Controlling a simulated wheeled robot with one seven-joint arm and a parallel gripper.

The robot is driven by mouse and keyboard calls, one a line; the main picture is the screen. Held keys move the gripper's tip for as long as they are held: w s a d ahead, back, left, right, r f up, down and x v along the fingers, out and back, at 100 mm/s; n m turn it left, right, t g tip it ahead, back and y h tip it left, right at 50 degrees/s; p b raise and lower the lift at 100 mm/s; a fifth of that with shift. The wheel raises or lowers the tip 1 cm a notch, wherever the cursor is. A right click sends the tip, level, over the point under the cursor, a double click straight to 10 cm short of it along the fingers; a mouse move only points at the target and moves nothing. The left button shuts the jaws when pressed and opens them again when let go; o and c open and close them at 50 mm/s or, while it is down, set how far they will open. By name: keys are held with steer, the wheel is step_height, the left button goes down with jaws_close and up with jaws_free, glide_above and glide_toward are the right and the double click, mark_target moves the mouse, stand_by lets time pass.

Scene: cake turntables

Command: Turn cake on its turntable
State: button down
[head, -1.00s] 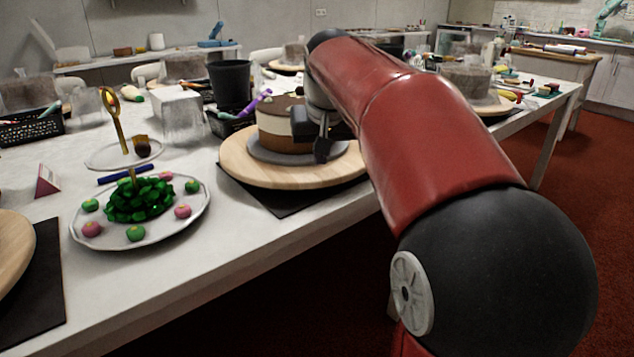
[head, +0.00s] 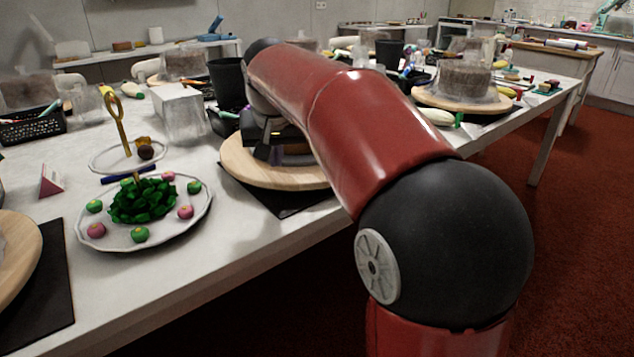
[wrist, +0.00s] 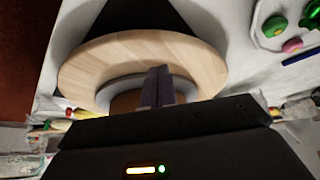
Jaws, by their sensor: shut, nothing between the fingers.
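The wooden turntable (head: 238,168) stands on a dark mat near the table's front edge. In the head view my arm hides nearly all of the cake. In the wrist view the pale wooden disc (wrist: 85,75) carries a grey cake board (wrist: 110,88), and a brown part of the cake (wrist: 124,103) shows beside the fingers. My gripper (head: 262,152) is shut and empty, low over the turntable's left part. Its fingertips (wrist: 160,72) reach over the board's edge in the wrist view. Whether they touch the cake or board is hidden.
A two-tier plate stand (head: 150,235) with green and pink sweets is left of the turntable. A clear block (head: 180,112) and a black bin (head: 227,82) stand behind. Another cake (head: 465,78) on a turntable is further right.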

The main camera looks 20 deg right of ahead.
mark_target(298, 176)
steer(key=shift+f+b, duration=0.85)
steer(key=shift+f, duration=0.45)
steer(key=shift+s+d+r, duration=0.1)
steer(key=shift+s+d, duration=0.2)
steer(key=shift+d, duration=0.2)
steer(key=shift+s+d, duration=0.25)
steer(key=shift+d, duration=0.25)
steer(key=shift+s+d, duration=0.2)
steer(key=shift+d, duration=0.35)
steer(key=shift+s+d, duration=0.15)
steer(key=shift+d, duration=0.35)
step_height(298, 176, up, 3)
steer(key=shift+p, duration=1.15)
